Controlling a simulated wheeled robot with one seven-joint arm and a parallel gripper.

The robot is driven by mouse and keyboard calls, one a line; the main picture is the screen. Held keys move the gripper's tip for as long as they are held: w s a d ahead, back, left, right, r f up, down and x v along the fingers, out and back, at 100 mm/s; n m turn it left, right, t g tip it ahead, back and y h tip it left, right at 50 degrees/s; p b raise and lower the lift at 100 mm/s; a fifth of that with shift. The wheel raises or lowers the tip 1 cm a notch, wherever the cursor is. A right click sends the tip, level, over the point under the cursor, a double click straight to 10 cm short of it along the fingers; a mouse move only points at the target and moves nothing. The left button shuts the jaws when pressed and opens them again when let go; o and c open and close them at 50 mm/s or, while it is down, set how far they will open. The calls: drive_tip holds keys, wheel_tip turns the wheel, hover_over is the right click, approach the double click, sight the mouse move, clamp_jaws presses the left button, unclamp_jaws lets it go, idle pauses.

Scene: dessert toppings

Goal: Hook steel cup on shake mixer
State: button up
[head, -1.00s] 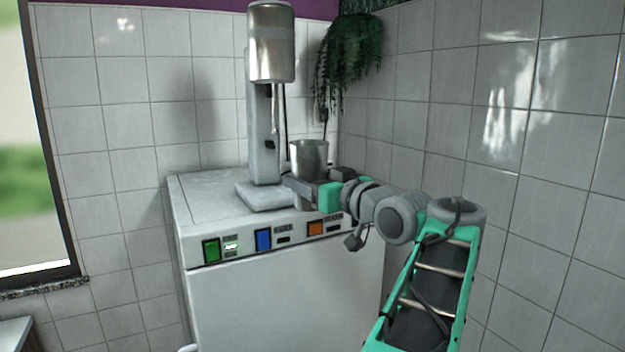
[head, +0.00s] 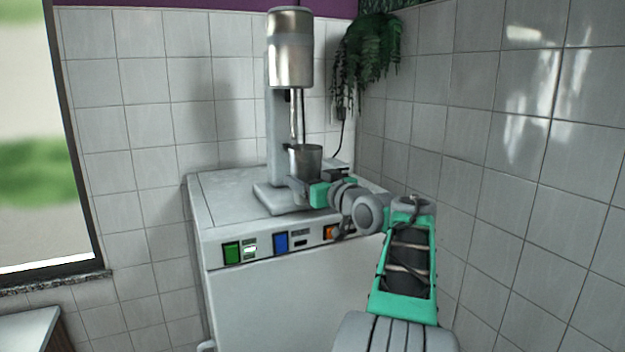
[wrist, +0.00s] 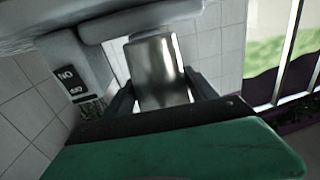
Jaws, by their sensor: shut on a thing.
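The steel cup (head: 306,160) is upright and held above the base of the shake mixer. It also shows between my gripper's fingers in the wrist view (wrist: 156,72), which looks upside down. My gripper (head: 302,186) is shut on the cup from the right, low on its side. The mixer has a shiny metal head (head: 290,55), a grey column (head: 278,130) and a thin spindle (head: 295,118). The spindle's lower end meets the cup's mouth in the head view; I cannot tell whether it is inside. The hook point is not clear to see.
The mixer stands on a white cabinet (head: 225,195) with green, blue and orange switches on its front. Tiled walls close in behind and to the right. A plant (head: 368,50) hangs in the corner. A window (head: 30,140) is at left.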

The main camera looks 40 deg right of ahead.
drive_tip(key=shift+w+d+r+p, duration=0.1)
drive_tip(key=shift+w+d+p, duration=0.2)
drive_tip(key=shift+w, duration=0.6)
drive_tip(key=shift+w+d+f+p, duration=0.1)
drive_tip(key=shift+w+d+p, duration=0.15)
drive_tip(key=shift+w, duration=0.7)
drive_tip(key=shift+w+d+r+p, duration=0.1)
drive_tip(key=shift+w+d+p, duration=0.15)
drive_tip(key=shift+w, duration=0.65)
drive_tip(key=shift+s+b, duration=0.2)
drive_tip(key=shift+b, duration=0.2)
drive_tip(key=shift+s+a, duration=0.1)
drive_tip(key=shift+r+p, duration=0.85)
drive_tip(key=shift+r, duration=0.6)
drive_tip(key=r, duration=0.1)
drive_tip(key=r+p, duration=0.1)
drive_tip(key=shift+w+r+p, duration=0.25)
drive_tip(key=shift+r+p, duration=0.05)
